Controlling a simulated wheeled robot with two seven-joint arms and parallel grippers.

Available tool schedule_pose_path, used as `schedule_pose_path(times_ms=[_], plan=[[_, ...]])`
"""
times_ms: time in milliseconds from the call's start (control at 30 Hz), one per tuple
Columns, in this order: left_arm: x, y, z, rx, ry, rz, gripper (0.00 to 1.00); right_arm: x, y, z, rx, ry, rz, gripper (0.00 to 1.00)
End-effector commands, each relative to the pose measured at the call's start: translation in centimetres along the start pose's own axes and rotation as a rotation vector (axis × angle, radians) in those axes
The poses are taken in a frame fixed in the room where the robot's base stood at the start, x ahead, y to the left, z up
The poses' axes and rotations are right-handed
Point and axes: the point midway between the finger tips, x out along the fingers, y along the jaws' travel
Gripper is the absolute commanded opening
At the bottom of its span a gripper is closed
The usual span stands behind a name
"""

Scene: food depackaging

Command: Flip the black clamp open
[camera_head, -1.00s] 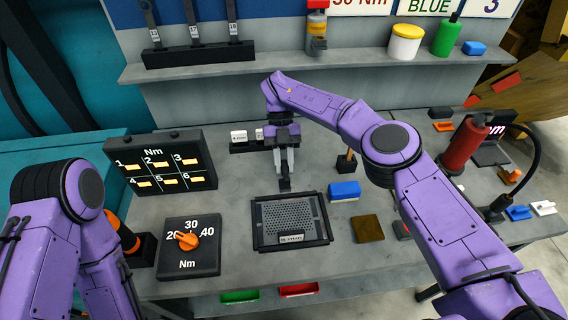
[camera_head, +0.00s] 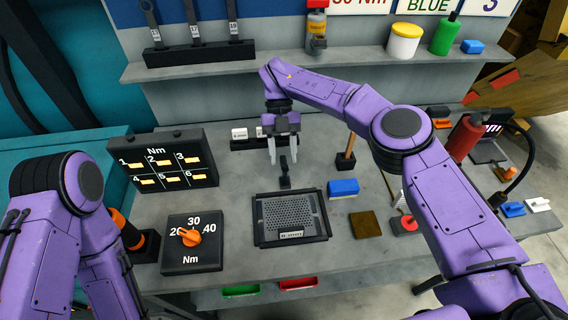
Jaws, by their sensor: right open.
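The black clamp (camera_head: 284,175) stands upright on the grey workbench, just behind the dark tray with a perforated metal plate (camera_head: 268,238). My right gripper (camera_head: 285,158) is above and around the top of the clamp, pointing down. Its two light fingers are spread apart, one to the left and one to the right of the clamp, with nothing held between them. I cannot tell whether a finger touches the clamp. My left arm is at the left edge, and its gripper is out of view.
A blue block (camera_head: 343,188) and a brown square (camera_head: 365,225) lie right of the tray. A numbered panel (camera_head: 163,162) and an orange-knobbed dial box (camera_head: 192,243) stand to the left. A small black rack (camera_head: 248,143) sits behind my right gripper.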

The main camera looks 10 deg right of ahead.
Motion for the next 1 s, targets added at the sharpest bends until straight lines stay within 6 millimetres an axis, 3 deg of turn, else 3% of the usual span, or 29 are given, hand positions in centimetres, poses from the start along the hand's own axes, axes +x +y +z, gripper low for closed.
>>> schedule_pose_path(times_ms=[267, 400, 600, 800, 1000], plan=[[0.2, 0.0, 0.1, 0.000, -0.001, -0.001, 0.00, -1.5, 0.3, -6.3, -0.003, -0.003, 0.000, 0.45], [2.8, 0.2, 1.2, 0.000, -0.001, -0.001, 0.00, -0.1, 0.7, -9.2, -0.004, -0.004, 0.000, 0.45], [4.8, 0.4, 2.0, 0.000, -0.001, -0.001, 0.00, 0.6, 1.1, -13.8, -0.001, -0.003, 0.000, 0.45], [5.2, 0.4, 2.2, 0.000, -0.001, -0.001, 0.00, 0.6, 1.3, -15.8, 0.001, -0.001, 0.000, 0.45], [5.1, 0.4, 2.2, 0.000, -0.001, -0.001, 0.00, 0.5, 1.4, -15.9, 0.001, 0.000, 0.000, 0.45]])
